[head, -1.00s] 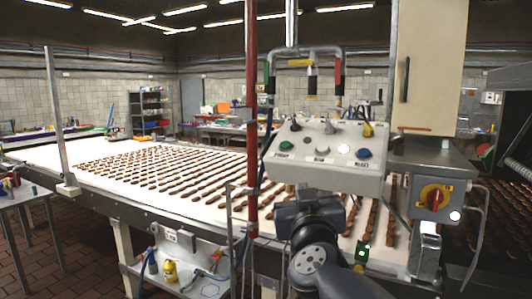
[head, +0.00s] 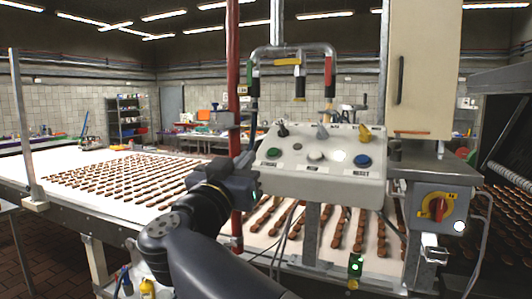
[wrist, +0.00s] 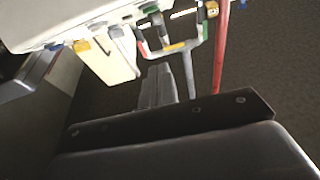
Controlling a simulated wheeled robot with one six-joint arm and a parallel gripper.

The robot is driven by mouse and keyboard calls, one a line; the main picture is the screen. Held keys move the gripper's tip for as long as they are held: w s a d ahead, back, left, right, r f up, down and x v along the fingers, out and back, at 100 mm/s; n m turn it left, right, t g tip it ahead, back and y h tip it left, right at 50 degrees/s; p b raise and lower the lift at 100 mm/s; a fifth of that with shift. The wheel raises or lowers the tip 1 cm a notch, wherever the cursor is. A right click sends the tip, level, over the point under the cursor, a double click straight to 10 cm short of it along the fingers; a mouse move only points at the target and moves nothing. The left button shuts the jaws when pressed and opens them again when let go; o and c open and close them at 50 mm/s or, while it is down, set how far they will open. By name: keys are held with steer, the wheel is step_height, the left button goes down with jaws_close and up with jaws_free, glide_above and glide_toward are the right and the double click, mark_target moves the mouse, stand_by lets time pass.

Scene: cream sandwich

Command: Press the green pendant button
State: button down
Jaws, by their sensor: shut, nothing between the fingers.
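The green button (head: 272,153) is on the left of the light grey pendant box's sloped front (head: 325,182). My gripper (head: 246,162) is dark, in front of the red pole, just left of the box and close to the green button. Its shut fingers (wrist: 158,84) show empty in the wrist view. Whether the fingertips touch the box cannot be told.
The red pole (head: 232,90) stands beside my gripper. The box also carries a blue button (head: 363,161), a white button (head: 316,156) and several levers. A conveyor (head: 90,163) with rows of brown pieces runs behind. A red rotary switch (head: 437,207) is at right.

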step_height(320, 180, up, 3)
steer(key=p, duration=0.3)
glide_above(268, 168)
steer(key=s, duration=0.2)
steer(key=shift+w+a+f, duration=0.1)
steer(key=shift+w+f, duration=0.2)
steer(key=shift+f, duration=0.25)
steer(key=shift+w+f, duration=0.25)
steer(key=shift+f, duration=0.3)
steer(key=shift+w+f, duration=0.4)
steer(key=shift+f, duration=0.25)
